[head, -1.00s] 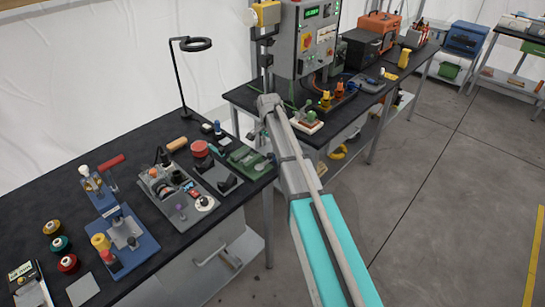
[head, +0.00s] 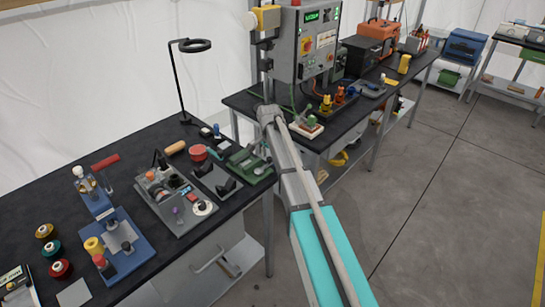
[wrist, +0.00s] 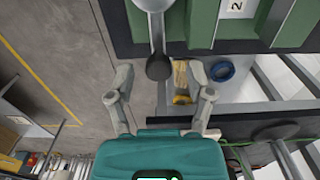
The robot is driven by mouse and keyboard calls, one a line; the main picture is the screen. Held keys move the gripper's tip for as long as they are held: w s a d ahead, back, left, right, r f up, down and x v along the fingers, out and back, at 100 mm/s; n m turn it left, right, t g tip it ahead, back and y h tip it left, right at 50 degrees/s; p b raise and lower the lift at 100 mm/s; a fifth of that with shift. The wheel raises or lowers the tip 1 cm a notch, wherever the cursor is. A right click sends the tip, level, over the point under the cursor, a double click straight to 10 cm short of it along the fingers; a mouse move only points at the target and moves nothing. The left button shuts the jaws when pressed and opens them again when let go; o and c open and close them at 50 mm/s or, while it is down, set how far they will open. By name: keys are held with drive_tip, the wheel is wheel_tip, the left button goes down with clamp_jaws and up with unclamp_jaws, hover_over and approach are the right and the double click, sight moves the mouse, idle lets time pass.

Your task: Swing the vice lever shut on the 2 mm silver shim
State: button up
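The vice is the green fixture (head: 250,163) at the right end of the near bench. In the wrist view, its green body (wrist: 203,22) with a "2" label fills the top. Its lever (wrist: 154,25) is a silver rod ending in a dark round knob (wrist: 159,67). My gripper (wrist: 159,74) is open, with one finger on each side of the knob. I cannot tell whether either finger touches it. In the head view I cannot make out my gripper clearly. I cannot pick out the silver shim for certain in either view.
A grey fixture (head: 172,200) and a blue press (head: 122,240) stand left of the vice. A second bench (head: 240,101) with a control cabinet (head: 308,45) stands beyond. Open floor (head: 430,190) lies to the right.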

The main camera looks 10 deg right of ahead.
clamp_jaws()
drive_tip(key=shift+d, duration=0.3)
drive_tip(key=shift+a, duration=0.1)
